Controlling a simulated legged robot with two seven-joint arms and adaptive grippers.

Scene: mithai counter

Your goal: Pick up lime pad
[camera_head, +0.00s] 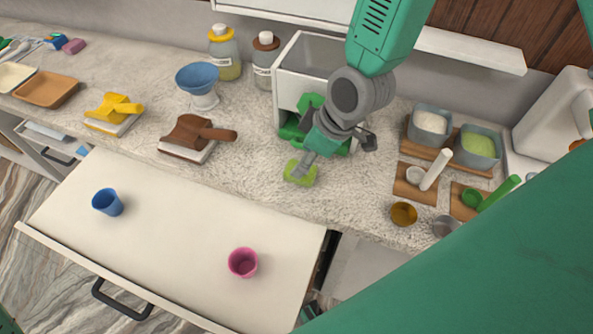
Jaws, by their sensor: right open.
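The lime pad (300,174) is a small yellow-green piece on the speckled counter, in front of the white box-like unit. My right gripper (336,153) reaches down from the top of the view and is open. One grey finger comes down over the back of the lime pad and hides part of it; the other finger is out to the right. I cannot tell whether the finger touches the pad. My left gripper is not in view.
The white unit (291,98) with green parts stands behind the gripper. A brown-handled tool (190,132) lies to the left; wooden boards with tubs (431,123) stand right. The open drawer (170,245) in front holds a blue cup (107,203) and pink cup (243,263).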

